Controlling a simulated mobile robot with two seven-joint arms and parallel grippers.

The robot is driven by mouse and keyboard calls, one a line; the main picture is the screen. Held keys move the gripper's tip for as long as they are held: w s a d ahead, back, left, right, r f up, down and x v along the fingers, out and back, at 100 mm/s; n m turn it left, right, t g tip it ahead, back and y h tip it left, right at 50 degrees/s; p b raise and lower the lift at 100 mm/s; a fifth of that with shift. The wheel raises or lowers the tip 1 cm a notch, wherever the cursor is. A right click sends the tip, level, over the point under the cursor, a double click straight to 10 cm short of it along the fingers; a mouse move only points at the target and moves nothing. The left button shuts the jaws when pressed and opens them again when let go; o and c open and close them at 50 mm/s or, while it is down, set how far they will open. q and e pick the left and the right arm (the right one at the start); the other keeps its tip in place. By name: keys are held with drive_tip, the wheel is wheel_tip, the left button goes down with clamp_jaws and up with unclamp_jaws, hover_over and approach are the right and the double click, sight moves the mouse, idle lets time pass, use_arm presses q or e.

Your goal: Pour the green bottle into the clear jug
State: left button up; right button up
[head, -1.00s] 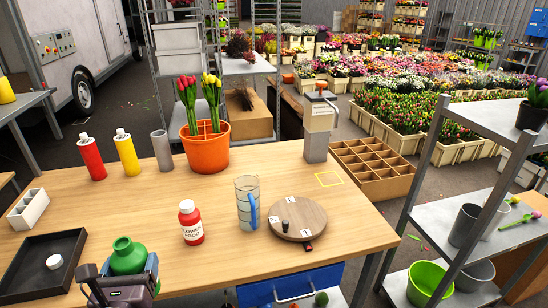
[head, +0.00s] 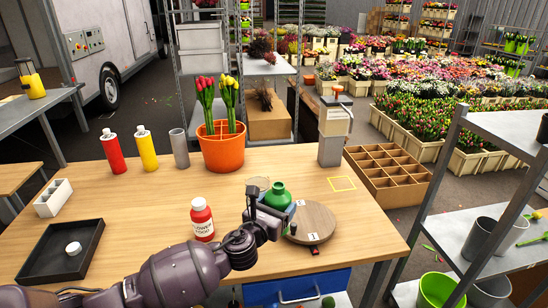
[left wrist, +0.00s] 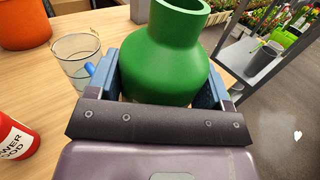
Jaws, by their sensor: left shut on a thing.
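My left gripper (head: 268,214) is shut on the green bottle (head: 278,196), which is held over the table close to the clear jug (head: 258,184). In the head view the bottle and gripper hide most of the jug; only its rim shows. In the left wrist view the green bottle (left wrist: 167,55) sits between the blue fingers of my left gripper (left wrist: 170,85), and it looks roughly upright. The clear jug (left wrist: 77,58) stands to its left, apart from the bottle. My right gripper is not in view.
A round wooden board (head: 314,222) lies right of the gripper. An orange pot of tulips (head: 222,152) stands behind. A black tray (head: 40,262) with a white cap (head: 73,248) lies at left.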

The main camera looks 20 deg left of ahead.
use_arm(q)
drive_tip(key=w+a+r+h+p, duration=0.1)
drive_tip(key=w+a+r, duration=0.3)
drive_tip(key=w+a, duration=0.5)
drive_tip(key=w, duration=0.4)
drive_tip(key=shift+a, duration=0.35)
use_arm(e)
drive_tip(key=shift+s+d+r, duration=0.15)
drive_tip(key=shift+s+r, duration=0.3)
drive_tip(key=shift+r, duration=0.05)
use_arm(q)
drive_tip(key=shift+r, duration=0.1)
